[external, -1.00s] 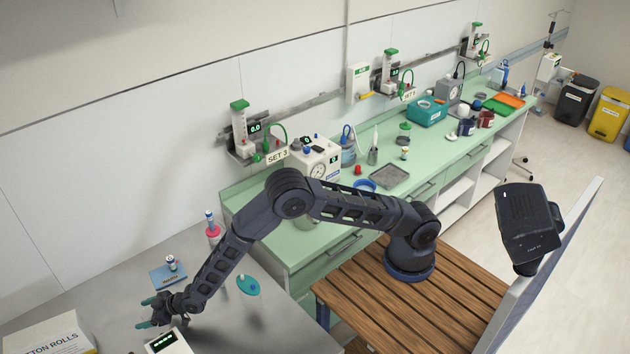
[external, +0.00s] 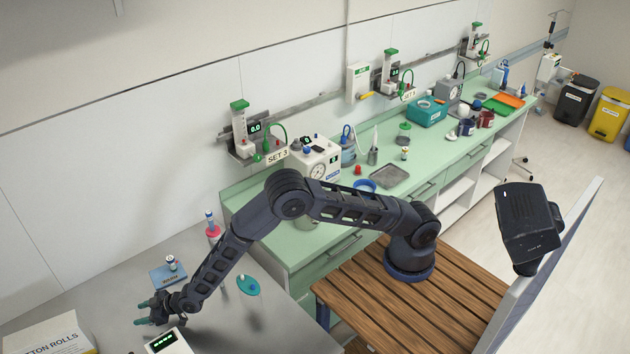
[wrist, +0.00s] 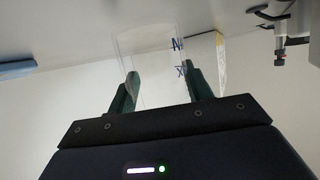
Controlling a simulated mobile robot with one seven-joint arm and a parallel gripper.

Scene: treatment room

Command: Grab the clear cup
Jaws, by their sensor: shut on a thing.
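The clear cup (wrist: 151,62) is a see-through vessel with blue marks on its side, in the wrist view. My gripper (wrist: 163,84) is shut on it, with one green finger on each side of the cup. In the external view my gripper (external: 142,313) is low over the grey counter at the lower left. The cup cannot be made out there. I cannot tell whether the cup still touches the counter.
A white device with a green display (external: 166,342) is close in front of my gripper. A blue pad (external: 168,277) with a small vial (external: 171,262) lies behind it. A teal disc (external: 248,286) lies to the right, and a cotton rolls box (external: 48,335) to the left.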

